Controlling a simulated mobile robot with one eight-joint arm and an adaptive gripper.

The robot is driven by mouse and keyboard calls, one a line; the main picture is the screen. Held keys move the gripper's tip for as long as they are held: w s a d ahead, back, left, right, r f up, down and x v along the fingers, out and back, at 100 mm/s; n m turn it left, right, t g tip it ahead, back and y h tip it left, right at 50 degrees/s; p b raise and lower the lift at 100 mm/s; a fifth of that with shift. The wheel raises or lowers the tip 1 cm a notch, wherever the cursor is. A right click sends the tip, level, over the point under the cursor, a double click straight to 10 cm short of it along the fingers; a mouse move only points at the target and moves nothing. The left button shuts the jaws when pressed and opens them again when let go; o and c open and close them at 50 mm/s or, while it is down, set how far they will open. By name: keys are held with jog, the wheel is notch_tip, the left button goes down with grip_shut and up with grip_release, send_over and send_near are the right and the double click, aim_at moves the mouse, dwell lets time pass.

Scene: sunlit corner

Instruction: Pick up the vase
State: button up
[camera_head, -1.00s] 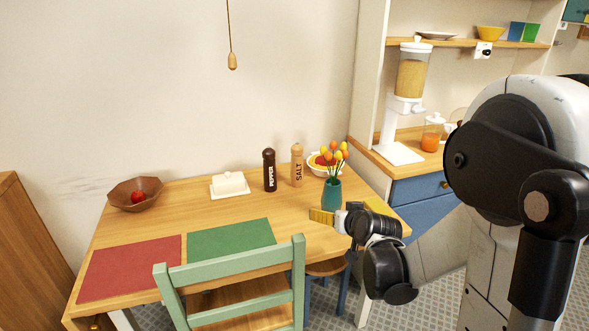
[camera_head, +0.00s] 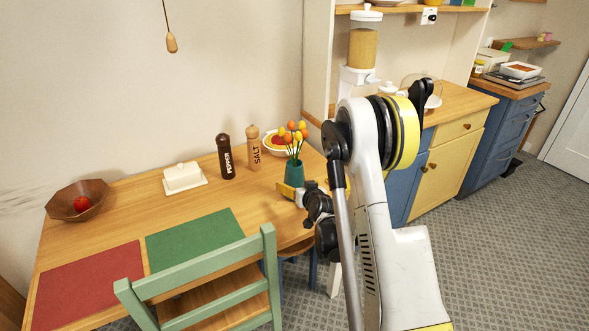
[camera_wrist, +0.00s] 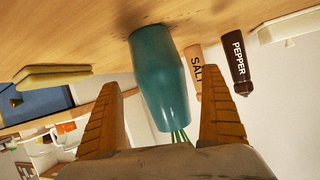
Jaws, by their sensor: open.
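The teal vase (camera_head: 294,173) holds several orange and yellow flowers and stands upright near the right end of the wooden table. In the wrist view the vase (camera_wrist: 159,78) shows large, upside down, with its lower part extending past the fingertips. My gripper (camera_head: 299,191) is at the vase's near side, low over the table. In the wrist view my gripper (camera_wrist: 165,100) is open, with one yellow ribbed finger on each side of the vase. Gaps show between the vase and both fingers. The flowers are mostly hidden behind my gripper there.
A salt mill (camera_head: 254,148) and a pepper mill (camera_head: 226,157) stand left of the vase. A fruit bowl (camera_head: 279,146) sits behind it. A butter dish (camera_head: 184,178) is farther left. A green chair (camera_head: 207,273) stands at the table's front. A yellow sponge-like item (camera_wrist: 48,74) lies nearby.

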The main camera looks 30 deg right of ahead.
jog(key=b+x, duration=0.1)
jog(key=x, duration=0.3)
jog(key=shift+f, duration=0.1)
jog(key=c, duration=1.5)
